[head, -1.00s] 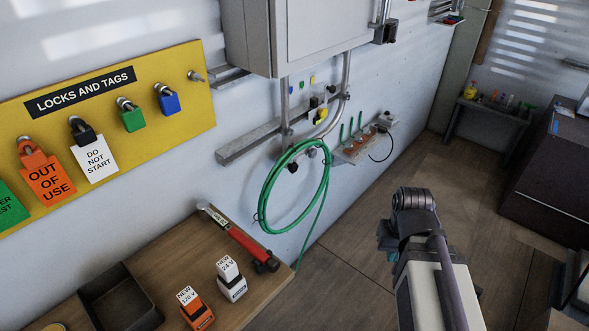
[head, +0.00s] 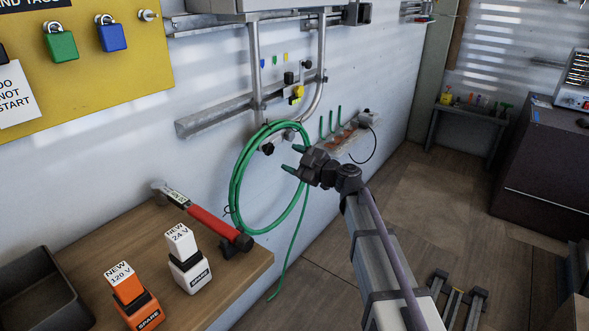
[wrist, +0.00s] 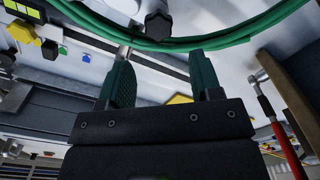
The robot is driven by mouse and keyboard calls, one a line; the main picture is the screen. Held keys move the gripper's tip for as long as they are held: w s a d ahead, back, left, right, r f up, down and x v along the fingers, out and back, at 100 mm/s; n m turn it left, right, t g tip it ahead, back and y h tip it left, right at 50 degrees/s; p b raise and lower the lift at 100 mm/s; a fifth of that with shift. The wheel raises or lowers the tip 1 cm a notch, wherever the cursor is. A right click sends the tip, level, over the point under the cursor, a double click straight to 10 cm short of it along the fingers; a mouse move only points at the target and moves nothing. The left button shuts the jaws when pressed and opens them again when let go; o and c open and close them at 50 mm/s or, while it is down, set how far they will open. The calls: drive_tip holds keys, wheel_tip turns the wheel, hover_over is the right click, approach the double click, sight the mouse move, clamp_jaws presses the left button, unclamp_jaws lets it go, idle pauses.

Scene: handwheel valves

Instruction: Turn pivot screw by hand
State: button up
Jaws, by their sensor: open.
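My gripper (head: 294,159) is raised in front of the wall, to the right of the coiled green hose (head: 235,180). Its green fingers stand apart, open and empty, also in the wrist view (wrist: 160,68). A dark lobed knob (wrist: 157,25) shows just beyond the fingertips, beside the hose, with a visible gap. In the head view a black knob (head: 267,149) sits at the hose's upper part, left of my fingers. Another black knob (head: 307,64) is higher on the wall by the conduit. I cannot tell which knob is the pivot screw.
A wooden bench (head: 100,240) at lower left holds a red-handled hammer (head: 205,219), two spare blocks, white (head: 188,262) and orange (head: 136,300), and a dark tray (head: 40,285). A metal rail (head: 215,118) and conduit (head: 257,90) run along the wall. Open floor lies at right.

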sight(270, 150)
drive_tip(key=shift+n, duration=0.8)
drive_tip(key=shift+x, duration=3.95)
drive_tip(key=shift+w, duration=0.15)
drive_tip(key=shift+c, duration=0.2)
